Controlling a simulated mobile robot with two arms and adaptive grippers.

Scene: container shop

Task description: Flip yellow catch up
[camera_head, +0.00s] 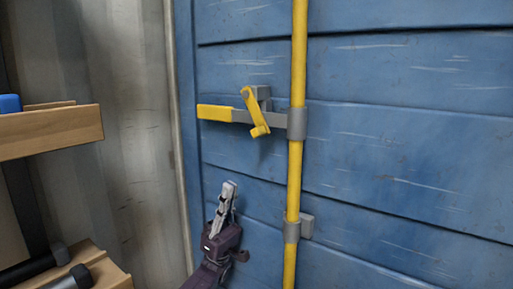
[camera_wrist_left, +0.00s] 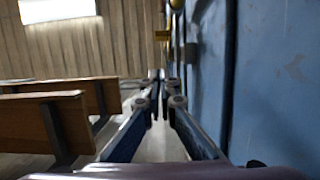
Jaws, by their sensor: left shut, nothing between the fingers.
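The yellow catch (camera_head: 255,112) is a short strip on a grey bracket on the blue door. It hangs slanting down across the grey handle bar, with its lower end to the right. The handle (camera_head: 215,113) has a yellow grip at its left end and joins the yellow vertical rod (camera_head: 297,70). My left gripper (camera_head: 229,186) is below the catch and a little to its left, apart from it, with its fingers pointing up. It is shut and empty; the fingertips also show in the left wrist view (camera_wrist_left: 157,75). My right gripper is not in view.
The blue container door (camera_head: 400,150) fills the right side. A wooden shelf (camera_head: 50,130) with a blue item on it stands at the left, with another wooden surface (camera_head: 95,268) below. The space between my left gripper and the catch looks clear.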

